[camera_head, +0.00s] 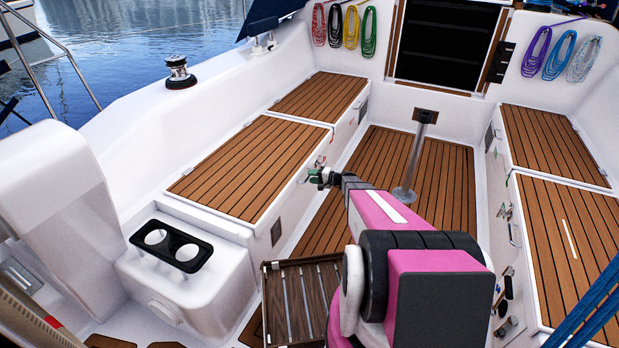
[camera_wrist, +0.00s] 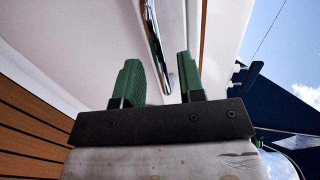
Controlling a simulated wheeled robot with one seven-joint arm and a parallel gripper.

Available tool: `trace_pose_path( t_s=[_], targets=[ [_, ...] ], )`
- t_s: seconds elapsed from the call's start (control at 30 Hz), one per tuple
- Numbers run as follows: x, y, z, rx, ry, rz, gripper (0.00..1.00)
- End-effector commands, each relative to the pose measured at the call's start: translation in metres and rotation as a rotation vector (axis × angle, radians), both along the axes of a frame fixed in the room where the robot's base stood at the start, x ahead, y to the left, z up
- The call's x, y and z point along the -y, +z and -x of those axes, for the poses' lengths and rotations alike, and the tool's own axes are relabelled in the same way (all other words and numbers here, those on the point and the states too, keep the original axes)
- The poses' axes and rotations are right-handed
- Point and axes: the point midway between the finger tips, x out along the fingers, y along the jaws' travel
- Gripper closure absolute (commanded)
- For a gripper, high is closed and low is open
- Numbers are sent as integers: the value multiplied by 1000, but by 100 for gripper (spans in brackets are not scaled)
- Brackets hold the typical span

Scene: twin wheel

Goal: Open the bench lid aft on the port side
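The aft port bench lid (camera_head: 250,165), slatted teak with a white edge, lies closed on the left bench. My gripper (camera_head: 319,174) is at the bench's inner side, beside the lid's right edge. In the wrist view my gripper (camera_wrist: 157,65) has its two green fingers apart. A chrome bar-shaped handle (camera_wrist: 156,42) on a white surface lies ahead of the gap between them. It lines up with the gap, nearer the right finger; I cannot tell whether it touches. The fingertips are small in the head view.
The forward port lid (camera_head: 319,96) adjoins it. A steel post (camera_head: 413,155) stands on the teak cockpit floor (camera_head: 445,185). A cup holder (camera_head: 172,245) is at the left, a slatted wooden board (camera_head: 300,300) near my arm. Starboard lids (camera_head: 570,235) lie right. A winch (camera_head: 179,72) stands on the coaming.

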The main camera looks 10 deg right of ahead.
Motion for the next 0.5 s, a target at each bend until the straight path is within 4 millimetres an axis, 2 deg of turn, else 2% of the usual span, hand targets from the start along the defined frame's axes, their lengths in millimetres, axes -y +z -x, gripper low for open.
trace_pose_path(
  t_s=[0.2, 0.5],
  targets=[
    [-15, -4, -11, 0, -1, 0, 64],
    [-17, -4, -11, 0, -1, 0, 64]
  ],
)
